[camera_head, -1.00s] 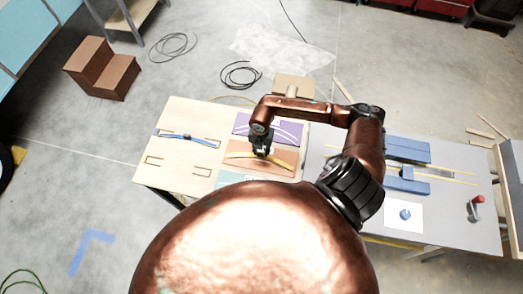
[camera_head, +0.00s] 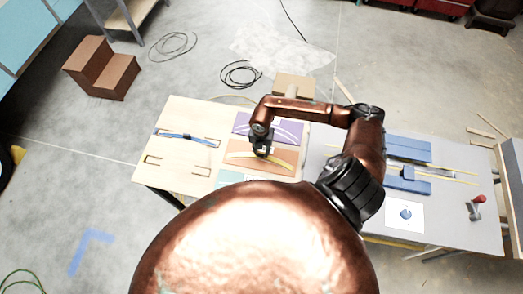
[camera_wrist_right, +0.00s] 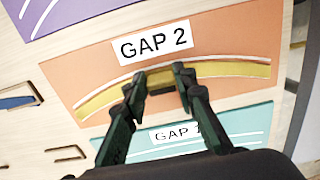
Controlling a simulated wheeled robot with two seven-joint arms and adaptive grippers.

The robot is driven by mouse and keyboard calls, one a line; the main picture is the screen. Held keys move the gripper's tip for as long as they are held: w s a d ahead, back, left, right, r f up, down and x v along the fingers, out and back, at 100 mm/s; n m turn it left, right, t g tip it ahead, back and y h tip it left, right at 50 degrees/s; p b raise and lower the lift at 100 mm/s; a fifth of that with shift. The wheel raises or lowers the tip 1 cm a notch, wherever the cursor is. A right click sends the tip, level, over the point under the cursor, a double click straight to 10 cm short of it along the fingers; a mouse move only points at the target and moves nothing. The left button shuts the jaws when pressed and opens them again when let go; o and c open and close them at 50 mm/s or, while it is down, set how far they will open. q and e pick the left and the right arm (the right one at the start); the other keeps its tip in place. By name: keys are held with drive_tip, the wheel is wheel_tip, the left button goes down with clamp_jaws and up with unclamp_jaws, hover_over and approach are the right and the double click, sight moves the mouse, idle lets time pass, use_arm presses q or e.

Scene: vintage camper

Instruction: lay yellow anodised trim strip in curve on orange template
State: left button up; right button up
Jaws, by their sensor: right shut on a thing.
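The yellow trim strip (camera_wrist_right: 225,69) lies in a bow along the pale curved lines of the orange template (camera_wrist_right: 225,40), marked GAP 2. The strip also shows in the head view (camera_head: 240,156), on the orange template (camera_head: 285,156). My right gripper (camera_head: 262,151) is over the middle of the template. In the wrist view its two dark fingers (camera_wrist_right: 160,82) are at the strip's middle, shut on it, and hide a short part of it. I cannot tell whether the strip touches the template along its whole length. My left gripper is not in view.
A purple template (camera_head: 270,128) lies behind the orange one, and a teal template (camera_wrist_right: 210,128) lies in front. A blue strip (camera_head: 185,136) is on the wooden board at left. Blue blocks (camera_head: 408,149), a white sheet (camera_head: 404,215) and a red-handled tool (camera_head: 476,206) are on the grey table.

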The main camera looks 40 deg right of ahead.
drive_tip(key=shift+f, duration=0.2)
drive_tip(key=o, duration=1.2)
drive_tip(key=shift+o, duration=0.2)
drive_tip(key=shift+r, duration=0.1)
wheel_tip(320, 180, up, 12)
